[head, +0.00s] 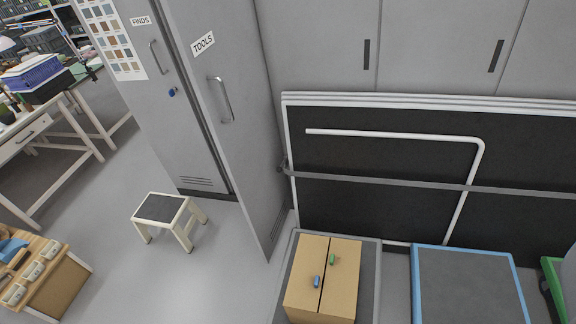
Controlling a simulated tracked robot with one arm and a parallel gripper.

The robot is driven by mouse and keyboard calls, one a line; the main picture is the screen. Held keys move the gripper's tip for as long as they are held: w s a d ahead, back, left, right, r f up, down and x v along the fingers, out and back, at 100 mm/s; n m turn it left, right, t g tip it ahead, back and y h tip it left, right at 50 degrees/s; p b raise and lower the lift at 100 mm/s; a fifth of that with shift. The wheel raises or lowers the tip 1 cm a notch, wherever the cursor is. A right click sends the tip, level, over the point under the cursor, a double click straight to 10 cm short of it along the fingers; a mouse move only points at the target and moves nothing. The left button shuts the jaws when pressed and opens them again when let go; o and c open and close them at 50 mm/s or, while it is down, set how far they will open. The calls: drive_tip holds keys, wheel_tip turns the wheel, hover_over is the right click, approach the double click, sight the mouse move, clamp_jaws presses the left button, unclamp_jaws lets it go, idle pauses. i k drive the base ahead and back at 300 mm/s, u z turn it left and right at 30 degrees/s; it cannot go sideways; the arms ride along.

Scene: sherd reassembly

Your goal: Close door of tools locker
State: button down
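The tools locker door (228,60) is a tall grey panel with a "TOOLS" label and a metal bar handle (221,99) near its left edge. It stands open, with its left edge swung out toward me and its lower corner out over the floor. A narrow dark gap shows between this door and the locker front to its left. The inside of the locker is mostly hidden behind the door. My gripper is not in view.
Left of it is the closed "FINDS" locker door (165,100). A step stool (163,208) stands on the floor in front. A cardboard box (322,275) sits close to the right of the open door, before strapped dark boards (400,165). Floor between stool and door is clear.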

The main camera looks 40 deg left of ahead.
sight(218, 42)
drive_tip(key=z, duration=0.9)
drive_tip(key=k, duration=1.4)
drive_tip(key=u, duration=1.6)
drive_tip(key=i, duration=1)
